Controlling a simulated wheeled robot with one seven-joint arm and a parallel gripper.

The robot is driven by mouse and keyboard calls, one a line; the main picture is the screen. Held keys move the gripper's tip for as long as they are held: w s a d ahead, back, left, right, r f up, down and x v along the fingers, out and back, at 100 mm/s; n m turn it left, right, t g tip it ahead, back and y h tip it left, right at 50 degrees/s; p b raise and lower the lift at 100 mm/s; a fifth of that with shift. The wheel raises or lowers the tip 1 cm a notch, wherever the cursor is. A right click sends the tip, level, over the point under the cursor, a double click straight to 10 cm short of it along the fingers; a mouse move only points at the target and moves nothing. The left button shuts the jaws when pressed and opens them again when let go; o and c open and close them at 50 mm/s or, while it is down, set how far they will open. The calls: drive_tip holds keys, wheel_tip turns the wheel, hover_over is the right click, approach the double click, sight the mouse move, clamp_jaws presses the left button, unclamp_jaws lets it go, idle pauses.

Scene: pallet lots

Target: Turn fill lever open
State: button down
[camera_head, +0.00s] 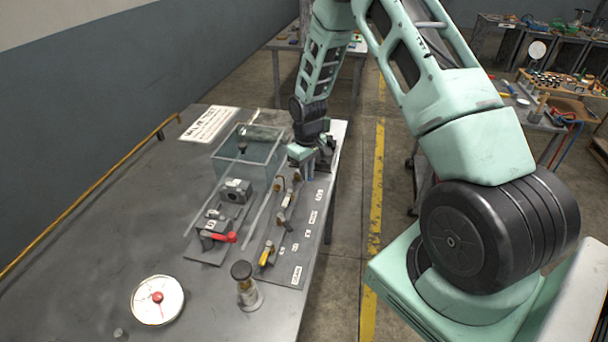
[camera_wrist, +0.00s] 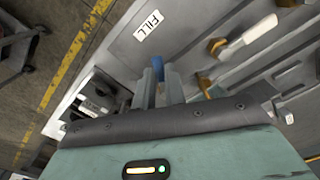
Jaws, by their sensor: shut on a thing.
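The fill lever has a blue handle (camera_wrist: 174,76), which shows between the fingers of my gripper (camera_wrist: 160,74) in the wrist view. My gripper is shut on this handle. The "FILL" label (camera_wrist: 148,25) lies on the panel just beyond it. In the head view my gripper (camera_head: 312,168) is down at the far end of the valve panel (camera_head: 284,262), by the glass tank (camera_head: 246,150). There the gripper and wrist hide the fill lever, so its angle cannot be told.
A white-handled lever (camera_wrist: 250,32) stands beside my gripper. A yellow-handled lever (camera_head: 266,255) and a red-handled valve (camera_head: 224,237) are nearer. A black-topped post (camera_head: 243,284) and a round dial (camera_head: 158,299) stand on the near bench. The bench's left part is clear.

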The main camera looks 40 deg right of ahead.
drive_tip(key=n, duration=0.2)
drive_tip(key=d+n, duration=0.1)
drive_tip(key=n, duration=0.2)
drive_tip(key=shift+w+d+n, duration=0.35)
drive_tip(key=shift+n, duration=0.05)
idle(0.3)
drive_tip(key=c, duration=1.7)
unclamp_jaws()
drive_tip(key=shift+c, duration=0.2)
wheel_tip(320, 180, up, 17)
drive_tip(key=b, duration=0.3)
drive_tip(key=shift+r, duration=0.2)
